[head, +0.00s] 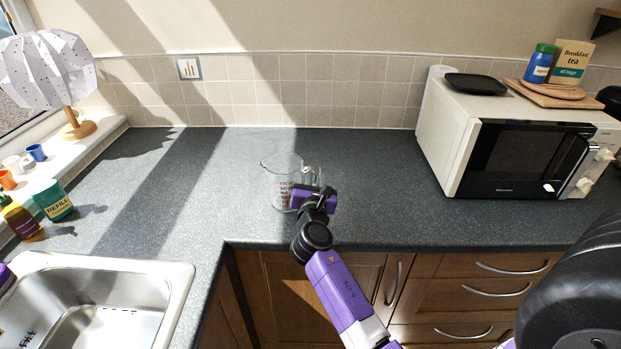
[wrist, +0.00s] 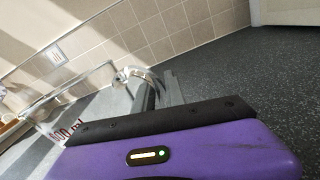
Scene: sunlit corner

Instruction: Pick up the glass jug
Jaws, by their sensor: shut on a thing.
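The clear glass jug (head: 281,178) with red measuring marks is upright at the middle of the grey worktop. I cannot tell whether its base touches the surface. My gripper (head: 313,188) is at the jug's right side, by the handle, and shut on it. In the wrist view the jug (wrist: 62,110) is at the left, tilted in the picture, with red lettering. Its handle runs to the fingers of my gripper (wrist: 157,90). The purple gripper body hides the lower part of the jug there.
A white microwave (head: 450,140) with a black tray and boards on top stands at the right. A steel sink (head: 110,300) is at the front left. A lamp (head: 75,125) and small cups stand on the left sill. The worktop around the jug is clear.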

